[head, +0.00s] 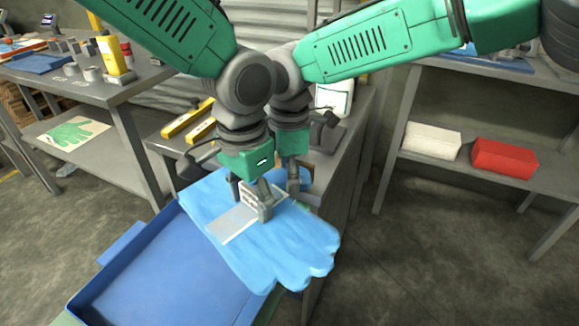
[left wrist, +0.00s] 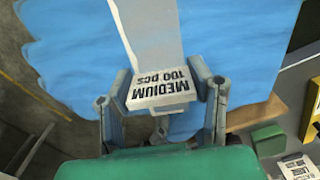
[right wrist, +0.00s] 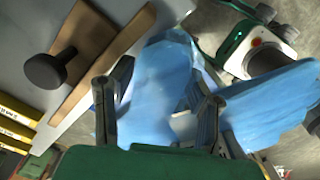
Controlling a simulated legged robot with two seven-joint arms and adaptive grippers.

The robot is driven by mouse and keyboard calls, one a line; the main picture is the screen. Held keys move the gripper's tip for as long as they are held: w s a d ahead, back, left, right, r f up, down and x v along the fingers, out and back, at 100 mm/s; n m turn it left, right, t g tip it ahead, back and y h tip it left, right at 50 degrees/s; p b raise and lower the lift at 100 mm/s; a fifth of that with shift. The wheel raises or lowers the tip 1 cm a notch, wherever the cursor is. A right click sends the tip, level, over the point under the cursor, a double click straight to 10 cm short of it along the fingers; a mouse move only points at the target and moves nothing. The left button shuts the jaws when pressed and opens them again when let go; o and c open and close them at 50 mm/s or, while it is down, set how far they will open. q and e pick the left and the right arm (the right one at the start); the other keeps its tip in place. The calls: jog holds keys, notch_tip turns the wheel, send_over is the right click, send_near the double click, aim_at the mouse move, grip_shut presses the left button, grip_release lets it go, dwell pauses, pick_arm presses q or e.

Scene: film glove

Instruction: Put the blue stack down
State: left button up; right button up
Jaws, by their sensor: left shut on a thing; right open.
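The blue stack (head: 290,248) is glove-shaped, with its fingers toward the lower right in the head view. A white band (head: 232,222) wraps it; in the left wrist view its label (left wrist: 160,88) reads "MEDIUM 100 pcs". My left gripper (head: 257,203) is shut on the stack at the band, and the blue stack spreads widely in the left wrist view (left wrist: 65,60). My right gripper (head: 297,190) is open, just right of the left one, near the stack's back edge. In the right wrist view, blue material (right wrist: 168,62) shows between and beyond its fingers; contact is unclear.
A blue tray (head: 165,285) lies below and left of the stack; the stack overlaps its right side. Yellow bars (head: 187,118) lie on the bench behind. A shelf at right holds a white box (head: 431,140) and a red box (head: 503,158). A glove picture (head: 73,132) lies at left.

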jog(key=c, duration=1)
pick_arm(q)
jog(key=o, duration=1.3)
pick_arm(e)
grip_shut()
